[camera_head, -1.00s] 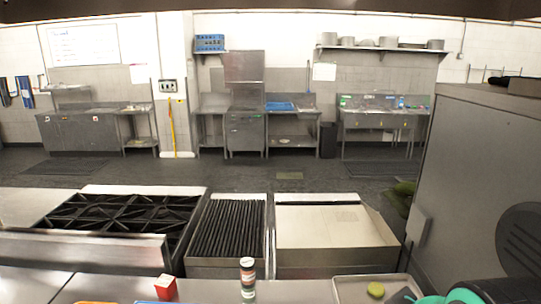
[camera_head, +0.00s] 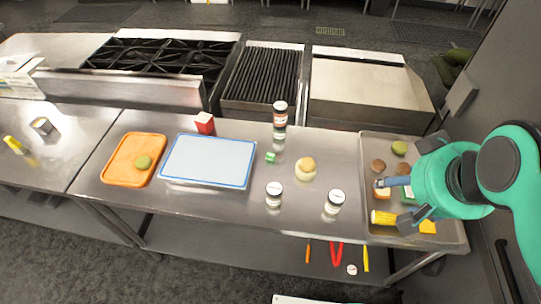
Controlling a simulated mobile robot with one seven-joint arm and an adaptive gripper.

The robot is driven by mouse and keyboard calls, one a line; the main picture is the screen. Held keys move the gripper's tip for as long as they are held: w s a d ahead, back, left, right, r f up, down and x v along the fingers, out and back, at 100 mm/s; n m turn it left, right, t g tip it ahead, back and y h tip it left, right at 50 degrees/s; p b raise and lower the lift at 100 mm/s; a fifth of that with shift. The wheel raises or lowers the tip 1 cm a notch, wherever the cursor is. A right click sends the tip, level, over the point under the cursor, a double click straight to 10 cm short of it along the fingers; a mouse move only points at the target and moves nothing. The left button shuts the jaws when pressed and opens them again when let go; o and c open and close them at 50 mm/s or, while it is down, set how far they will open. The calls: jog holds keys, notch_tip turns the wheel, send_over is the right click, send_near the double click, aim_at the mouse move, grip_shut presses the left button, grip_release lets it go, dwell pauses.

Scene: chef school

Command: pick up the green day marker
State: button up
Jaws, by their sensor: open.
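A small green item (camera_head: 270,157) lies on the steel counter, right of the blue-rimmed white board; it may be the green day marker, but it is too small to be sure. Another small green patch (camera_head: 407,196) shows in the metal tray, partly hidden by my gripper.
The metal tray (camera_head: 372,148) holds several food pieces and a yellow cylinder (camera_head: 383,218). Jars (camera_head: 274,194) and a bun (camera_head: 305,168) stand mid-counter. The white board (camera_head: 208,160) and orange board (camera_head: 119,172) lie left. Stoves (camera_head: 160,55) stand behind; a grey cabinet wall is right.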

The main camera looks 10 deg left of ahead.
jog(key=shift+c, duration=0.3)
jog(key=shift+c, duration=1.4)
